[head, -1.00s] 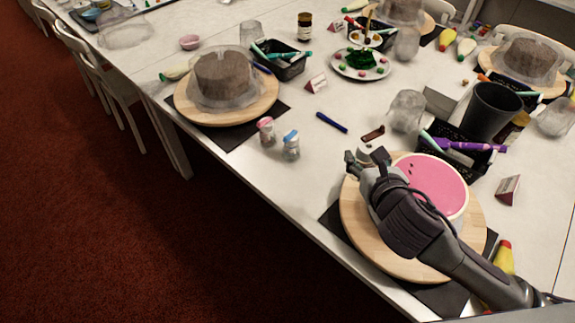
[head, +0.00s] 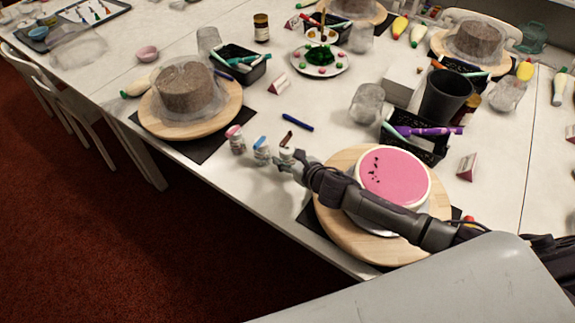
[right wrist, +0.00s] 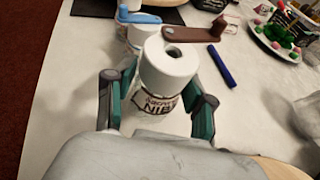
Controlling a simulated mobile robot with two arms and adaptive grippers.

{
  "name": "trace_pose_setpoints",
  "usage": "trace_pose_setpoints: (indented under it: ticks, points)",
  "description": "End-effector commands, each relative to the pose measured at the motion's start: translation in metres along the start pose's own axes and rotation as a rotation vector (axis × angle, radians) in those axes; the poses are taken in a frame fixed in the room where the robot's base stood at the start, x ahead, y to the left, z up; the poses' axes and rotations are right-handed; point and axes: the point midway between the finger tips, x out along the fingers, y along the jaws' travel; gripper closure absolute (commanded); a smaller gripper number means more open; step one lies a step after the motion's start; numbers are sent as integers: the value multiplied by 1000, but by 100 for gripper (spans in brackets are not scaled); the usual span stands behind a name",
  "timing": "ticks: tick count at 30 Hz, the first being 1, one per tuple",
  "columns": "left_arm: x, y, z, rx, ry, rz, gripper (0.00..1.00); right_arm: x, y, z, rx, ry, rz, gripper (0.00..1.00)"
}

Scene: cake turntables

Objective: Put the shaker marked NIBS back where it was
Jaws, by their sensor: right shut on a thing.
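The NIBS shaker (head: 287,153) has a clear body, a white cap with a hole and a brown lever-like part. In the right wrist view its label (right wrist: 158,104) reads NIBS, and it looks upright between my fingers. My right gripper (head: 284,163) is shut on it, beside the blue-capped shaker (head: 261,150) and the pink-capped shaker (head: 236,139), roughly in line with them. I cannot tell whether its base touches the table. The blue cap (right wrist: 138,17) shows just behind it in the right wrist view. My left gripper is not in view.
A pink-topped cake (head: 400,178) with dark specks stands on a wooden turntable (head: 335,225) to the right. A blue pen (head: 297,122) lies behind the shakers. A covered brown cake (head: 187,88) stands at left. The table's front edge is close.

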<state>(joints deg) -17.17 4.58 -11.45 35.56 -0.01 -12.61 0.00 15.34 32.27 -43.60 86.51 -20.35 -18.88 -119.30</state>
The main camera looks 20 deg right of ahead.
Motion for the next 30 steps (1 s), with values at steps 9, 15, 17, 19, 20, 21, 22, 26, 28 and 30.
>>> trace_pose_setpoints:
  ticks: [9,15,17,19,20,21,22,26,28,30]
  points:
    - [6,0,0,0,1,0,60,13,0,-30,2,0,0,89]
    - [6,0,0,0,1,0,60,12,0,-30,1,0,0,89]
    - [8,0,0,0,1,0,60,13,0,-32,0,0,-1,89]
    - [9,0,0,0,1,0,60,14,0,-34,-1,2,-1,45]
    - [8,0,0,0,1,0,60,13,0,-33,0,2,-1,40]
    - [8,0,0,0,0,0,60,13,0,-33,0,2,-1,33]
    - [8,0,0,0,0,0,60,13,0,-33,0,2,-1,28]
    - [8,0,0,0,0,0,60,13,0,-33,0,2,-1,21]
    - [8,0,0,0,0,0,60,13,0,-33,0,2,-1,21]
    - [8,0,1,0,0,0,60,13,0,-33,0,2,-1,21]
